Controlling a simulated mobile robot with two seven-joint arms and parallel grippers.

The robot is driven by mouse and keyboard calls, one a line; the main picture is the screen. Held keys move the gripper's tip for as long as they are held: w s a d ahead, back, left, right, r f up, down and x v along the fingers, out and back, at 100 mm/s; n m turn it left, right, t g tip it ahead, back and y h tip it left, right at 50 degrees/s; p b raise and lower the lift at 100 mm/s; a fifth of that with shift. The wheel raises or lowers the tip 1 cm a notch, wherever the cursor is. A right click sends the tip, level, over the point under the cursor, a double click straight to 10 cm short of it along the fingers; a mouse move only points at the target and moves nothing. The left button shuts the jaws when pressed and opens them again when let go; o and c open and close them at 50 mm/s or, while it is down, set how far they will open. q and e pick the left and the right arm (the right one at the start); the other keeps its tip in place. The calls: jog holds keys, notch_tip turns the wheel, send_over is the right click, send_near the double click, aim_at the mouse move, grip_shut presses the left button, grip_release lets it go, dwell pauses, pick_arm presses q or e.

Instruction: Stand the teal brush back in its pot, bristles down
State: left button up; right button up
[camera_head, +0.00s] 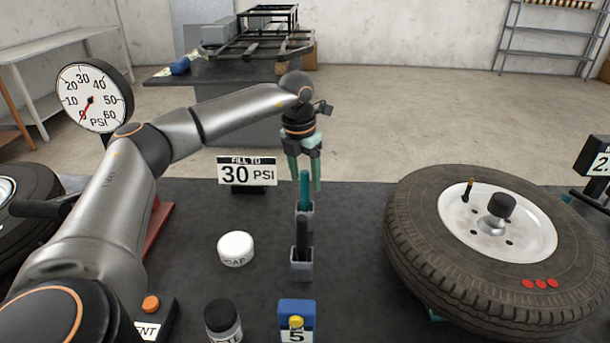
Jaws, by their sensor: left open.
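The teal brush (304,188) stands upright in the middle of the table, with its handle up. Its lower end is in the rear small grey pot (305,211), so its bristles are hidden. My left gripper (305,184) is open and points down from above. Its two green fingers are on either side of the upper teal handle in this view; I cannot tell whether they touch it. My right gripper is not in view.
A black-handled tool (302,234) stands in a front grey pot (302,268), close before the teal brush. A white cap (236,248) lies to the left. A large tyre (420,235) fills the right side. A 30 PSI sign (247,172) stands behind left.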

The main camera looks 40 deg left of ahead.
pick_arm(q)
notch_tip(320, 180, up, 12)
jog(key=s, duration=0.1)
jog(key=shift+s+r, duration=0.2)
jog(key=shift+s, duration=0.15)
jog(key=shift+d+f, duration=0.1)
jog(key=shift+d, duration=0.05)
dwell(1.0)
